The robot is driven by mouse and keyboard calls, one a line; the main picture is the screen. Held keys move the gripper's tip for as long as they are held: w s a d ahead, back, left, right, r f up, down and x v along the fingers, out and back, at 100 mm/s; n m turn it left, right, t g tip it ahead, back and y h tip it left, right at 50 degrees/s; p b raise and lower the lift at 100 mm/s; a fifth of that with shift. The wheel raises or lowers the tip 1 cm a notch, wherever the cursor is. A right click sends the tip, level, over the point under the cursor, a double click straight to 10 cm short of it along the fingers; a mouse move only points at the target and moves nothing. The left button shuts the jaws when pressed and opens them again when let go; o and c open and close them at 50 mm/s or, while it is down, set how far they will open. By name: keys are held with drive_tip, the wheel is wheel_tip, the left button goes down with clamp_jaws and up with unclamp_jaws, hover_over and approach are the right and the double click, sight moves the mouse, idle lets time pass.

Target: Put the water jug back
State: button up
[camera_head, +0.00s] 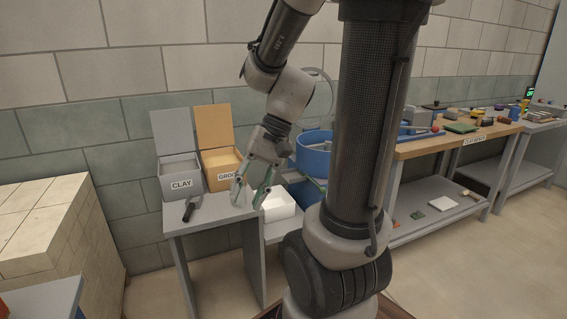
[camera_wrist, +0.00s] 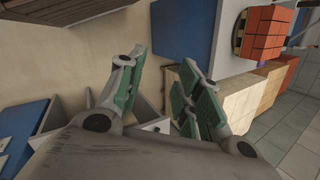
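I cannot make out a water jug in either view. My gripper (camera_head: 247,196) hangs fingers-down in the head view, in front of the bin lettered GROG and near the grey stand's right side. Its two green-padded fingers are apart. In the wrist view my gripper (camera_wrist: 163,68) also shows a clear gap between the fingers, with nothing held. My arm and column hide part of the area behind them.
A grey CLAY bin (camera_head: 180,174) and an orange GROG bin (camera_head: 220,168) stand open-lidded. A dark-handled tool (camera_head: 190,210) lies on the grey stand (camera_head: 215,213). Nearby are a white box (camera_head: 277,207) and blue tub (camera_head: 312,158). A cluttered bench (camera_head: 433,147) stands right.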

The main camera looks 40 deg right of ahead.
drive_tip(key=s+d+r+n+t+h, duration=0.4)
drive_tip(key=s+d+r+n+h, duration=0.1)
drive_tip(key=r+n+h, duration=0.1)
drive_tip(key=shift+d+r, duration=0.35)
drive_tip(key=shift+r, duration=0.1)
drive_tip(key=shift+d, duration=0.1)
